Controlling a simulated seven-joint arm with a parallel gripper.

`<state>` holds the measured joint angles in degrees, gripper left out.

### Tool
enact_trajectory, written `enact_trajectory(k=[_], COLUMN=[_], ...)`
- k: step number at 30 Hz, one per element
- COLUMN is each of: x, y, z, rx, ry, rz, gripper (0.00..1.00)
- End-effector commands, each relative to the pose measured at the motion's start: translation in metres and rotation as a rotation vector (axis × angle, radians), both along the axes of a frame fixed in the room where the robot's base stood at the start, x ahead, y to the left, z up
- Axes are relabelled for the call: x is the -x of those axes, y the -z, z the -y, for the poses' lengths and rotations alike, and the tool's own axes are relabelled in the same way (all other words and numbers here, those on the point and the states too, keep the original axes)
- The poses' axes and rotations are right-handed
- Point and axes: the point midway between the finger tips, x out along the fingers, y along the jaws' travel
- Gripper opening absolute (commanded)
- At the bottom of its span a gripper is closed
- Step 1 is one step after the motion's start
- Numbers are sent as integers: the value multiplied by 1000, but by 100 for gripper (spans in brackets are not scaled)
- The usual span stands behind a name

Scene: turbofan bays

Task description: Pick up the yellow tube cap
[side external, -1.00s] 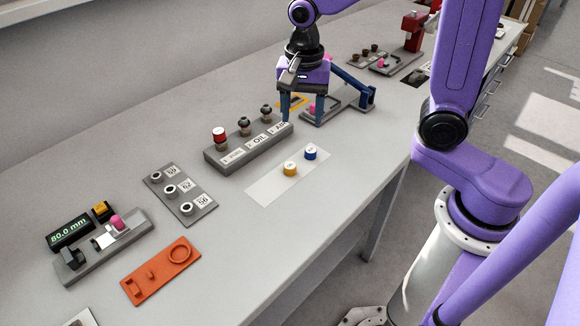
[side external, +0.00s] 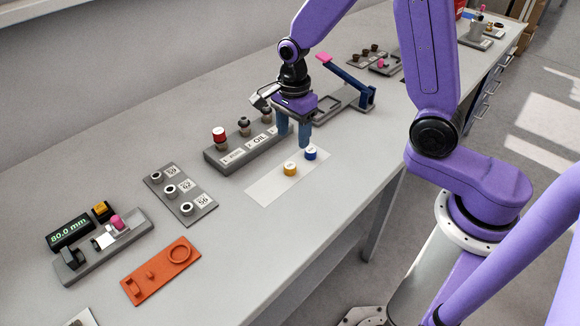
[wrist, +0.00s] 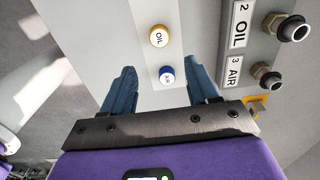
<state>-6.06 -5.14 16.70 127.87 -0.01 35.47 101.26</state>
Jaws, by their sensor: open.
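The yellow tube cap (side external: 290,169) stands on a pale mat (side external: 266,189) on the table. My gripper (side external: 293,144) is open and empty above the table, between the labelled block and the blue cap. Its fingers (wrist: 160,78) point down, apart from both caps.
A grey block (side external: 225,157) with labelled tube fittings stands behind the mat, close to my gripper; a red cap (side external: 219,134) sits on its left fitting. A grey plate with several fittings (side external: 182,193) and an orange tray (side external: 160,270) lie left. The table in front is clear.

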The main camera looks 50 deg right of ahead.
Motion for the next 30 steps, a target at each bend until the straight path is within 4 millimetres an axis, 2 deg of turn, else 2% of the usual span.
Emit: enact_trajectory(k=[3,6,16,24,30], x=[1,1,0,0,-1], y=[21,33,52,84,96], z=[0,0,-4,-15,-15], rx=[1,1,0,1,0], ry=[0,-1,-2,0,-1], rz=[-5,-4,-1,-3,1], gripper=[59,59,59,59,59])
